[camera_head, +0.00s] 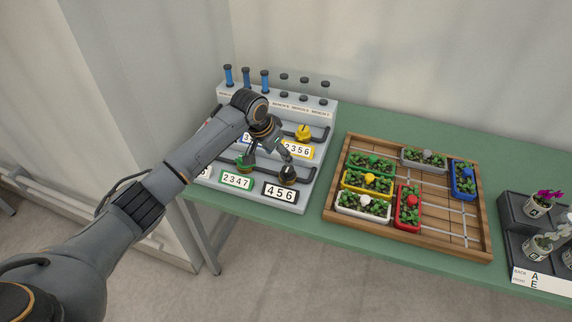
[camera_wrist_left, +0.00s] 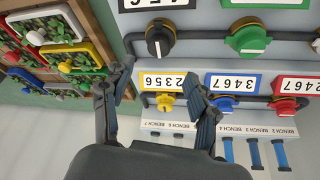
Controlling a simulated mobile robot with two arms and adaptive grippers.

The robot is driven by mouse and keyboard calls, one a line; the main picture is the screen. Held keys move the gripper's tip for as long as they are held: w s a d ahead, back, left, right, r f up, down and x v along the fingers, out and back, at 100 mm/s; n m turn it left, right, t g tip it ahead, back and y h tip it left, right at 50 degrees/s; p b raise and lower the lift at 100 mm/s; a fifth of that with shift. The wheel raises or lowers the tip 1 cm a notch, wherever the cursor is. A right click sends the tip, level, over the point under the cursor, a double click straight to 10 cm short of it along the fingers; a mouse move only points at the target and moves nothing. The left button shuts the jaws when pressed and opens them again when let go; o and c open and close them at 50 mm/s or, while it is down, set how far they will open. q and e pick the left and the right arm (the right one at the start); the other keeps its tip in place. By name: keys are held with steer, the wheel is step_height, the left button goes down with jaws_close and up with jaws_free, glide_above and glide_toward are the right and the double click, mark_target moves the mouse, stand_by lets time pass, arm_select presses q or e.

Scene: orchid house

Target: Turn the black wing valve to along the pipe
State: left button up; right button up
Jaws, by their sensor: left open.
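The black wing valve (camera_head: 288,173) sits on a grey pipe of the sloped panel, behind the plate "456". In the left wrist view the black valve (camera_wrist_left: 160,38) is at top centre, with a small pale mark on it; I cannot tell for certain how its wing lies to the pipe. My left gripper (camera_head: 268,158) is above the panel, close to the black valve and partly hiding the panel behind. In the left wrist view its fingers (camera_wrist_left: 160,78) are spread, with nothing between them. My right gripper is not in view.
A green valve (camera_wrist_left: 248,38), a yellow valve (camera_head: 303,132) and a red valve (camera_wrist_left: 284,106) are close by on the pipes. A wooden tray (camera_head: 455,247) of seedling boxes lies on the green table (camera_head: 385,125) to the right.

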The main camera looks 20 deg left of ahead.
mark_target(287, 168)
arm_select(q)
steer(key=x, duration=0.7)
steer(key=shift+d+f, duration=0.1)
steer(key=shift+w+d+f, duration=0.1)
steer(key=shift+w+f, duration=0.15)
steer(key=shift+f, duration=0.4)
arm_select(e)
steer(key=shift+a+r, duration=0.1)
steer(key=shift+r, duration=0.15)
